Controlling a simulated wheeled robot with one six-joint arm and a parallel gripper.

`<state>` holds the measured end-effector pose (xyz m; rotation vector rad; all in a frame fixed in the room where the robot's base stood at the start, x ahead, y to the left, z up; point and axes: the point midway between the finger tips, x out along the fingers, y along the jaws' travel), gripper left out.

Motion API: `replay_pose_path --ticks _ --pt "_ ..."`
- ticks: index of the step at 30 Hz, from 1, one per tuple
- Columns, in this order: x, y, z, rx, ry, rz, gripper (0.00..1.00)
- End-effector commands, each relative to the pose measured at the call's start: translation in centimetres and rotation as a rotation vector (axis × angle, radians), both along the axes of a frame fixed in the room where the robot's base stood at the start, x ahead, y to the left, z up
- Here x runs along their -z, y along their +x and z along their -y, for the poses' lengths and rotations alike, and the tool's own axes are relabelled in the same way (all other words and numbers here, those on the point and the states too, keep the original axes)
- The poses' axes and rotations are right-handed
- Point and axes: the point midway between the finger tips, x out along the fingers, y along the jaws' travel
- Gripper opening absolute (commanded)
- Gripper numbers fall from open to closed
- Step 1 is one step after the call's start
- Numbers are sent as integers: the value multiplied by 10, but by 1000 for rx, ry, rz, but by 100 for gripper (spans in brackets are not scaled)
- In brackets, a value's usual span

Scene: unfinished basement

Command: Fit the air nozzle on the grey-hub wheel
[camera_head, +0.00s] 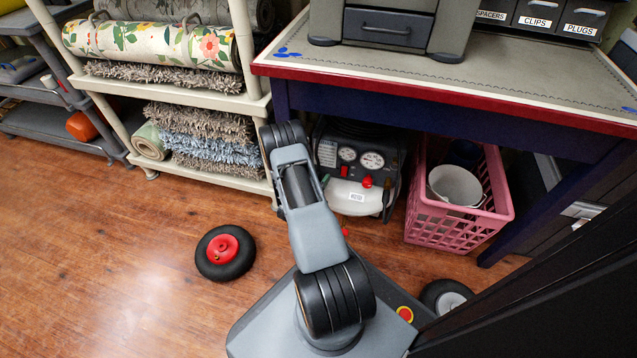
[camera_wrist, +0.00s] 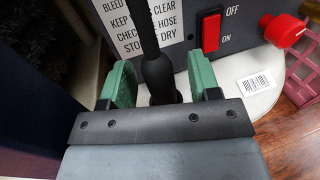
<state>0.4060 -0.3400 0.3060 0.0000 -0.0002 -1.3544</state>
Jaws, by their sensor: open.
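The grey-hub wheel (camera_head: 446,297) lies on the floor at the lower right in the head view, a black tyre with a pale grey hub, partly hidden by dark parts in front. The air compressor (camera_head: 385,138) stands under the workbench. In the wrist view its panel (camera_wrist: 185,32) shows a label and a red switch. A black hose end, apparently the air nozzle (camera_wrist: 157,72), stands upright before the panel. My gripper (camera_wrist: 162,78) is open, its green fingers on either side of the nozzle with gaps visible. In the head view my arm hides the gripper.
A red-hub wheel (camera_head: 224,252) lies on the open wood floor at left. A pink crate (camera_head: 452,225) with a white bucket (camera_head: 455,185) stands right of the compressor. The workbench (camera_head: 460,108) overhangs both. A cream shelf (camera_head: 180,103) with rolls and rugs stands at left.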

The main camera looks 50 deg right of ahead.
Motion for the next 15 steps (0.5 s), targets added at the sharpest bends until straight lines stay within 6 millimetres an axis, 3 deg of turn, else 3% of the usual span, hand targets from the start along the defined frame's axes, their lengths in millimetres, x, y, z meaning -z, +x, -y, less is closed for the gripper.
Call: replay_pose_path --ticks 8,15 --pt "-1 0 2 -1 0 0 56" --pt "-1 0 2 0 0 0 33"
